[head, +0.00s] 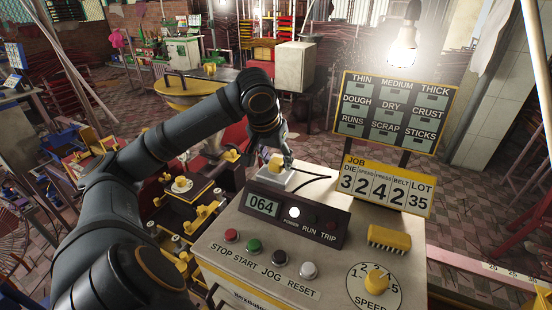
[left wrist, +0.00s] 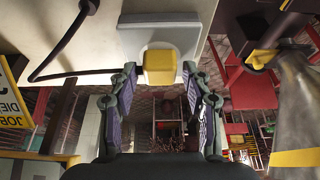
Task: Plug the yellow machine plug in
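The yellow plug (head: 275,163) is a small yellow block at the pale grey socket box (head: 272,178) on the back of the machine's top. In the left wrist view the yellow plug (left wrist: 159,67) stands against the grey plate (left wrist: 160,32). I cannot tell how deep it sits. My left gripper (head: 287,160) is right beside the plug. In the left wrist view the left gripper (left wrist: 159,76) is open, with one finger on each side of the plug and visible gaps. A black cable (left wrist: 62,75) runs to the box area. My right gripper is not in view.
The control panel (head: 292,215) with display and lamps stands just in front of the socket box. A yellow brush (head: 389,238), speed dial (head: 374,287) and buttons (head: 254,245) are on the machine top. Signboards (head: 397,110) rise at the right.

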